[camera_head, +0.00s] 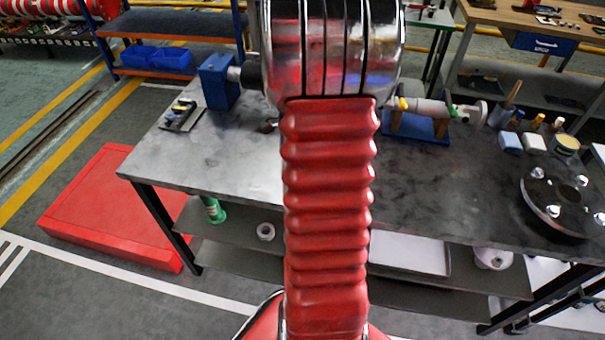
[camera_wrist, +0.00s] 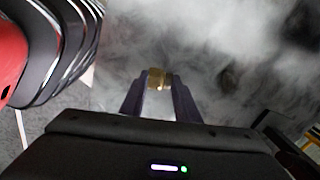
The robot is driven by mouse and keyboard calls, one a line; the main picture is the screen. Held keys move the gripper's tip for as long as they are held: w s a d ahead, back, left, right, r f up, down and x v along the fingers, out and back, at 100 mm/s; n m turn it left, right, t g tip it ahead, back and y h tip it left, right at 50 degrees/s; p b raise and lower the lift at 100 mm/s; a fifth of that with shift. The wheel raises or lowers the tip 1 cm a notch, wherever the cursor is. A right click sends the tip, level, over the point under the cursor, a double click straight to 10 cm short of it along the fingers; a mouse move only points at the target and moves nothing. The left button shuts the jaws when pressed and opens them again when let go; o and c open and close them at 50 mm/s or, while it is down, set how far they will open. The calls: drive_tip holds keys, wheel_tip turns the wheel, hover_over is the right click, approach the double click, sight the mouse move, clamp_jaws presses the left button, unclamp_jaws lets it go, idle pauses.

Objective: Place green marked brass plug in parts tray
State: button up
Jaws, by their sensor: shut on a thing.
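My gripper (camera_wrist: 159,82) shows in the wrist view with its two dark fingers closed on a small brass plug (camera_wrist: 159,79). The plug sits between the fingertips above a grey, smeared metal surface. No green mark can be made out on it at this size. Whether it touches the surface I cannot tell. In the head view my red arm hides the gripper and the plug.
A blue vise-like block (camera_head: 219,82) stands just right of the tray. A blue stand with a shaft (camera_head: 416,127), several small containers and a round bolted flange (camera_head: 562,195) occupy the right side. The bench's front left is clear. A red platform (camera_head: 110,210) lies on the floor.

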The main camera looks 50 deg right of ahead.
clamp_jaws()
drive_tip(key=shift+r, duration=0.1)
wheel_tip(320, 180, up, 10)
idle(0.6)
idle(0.4)
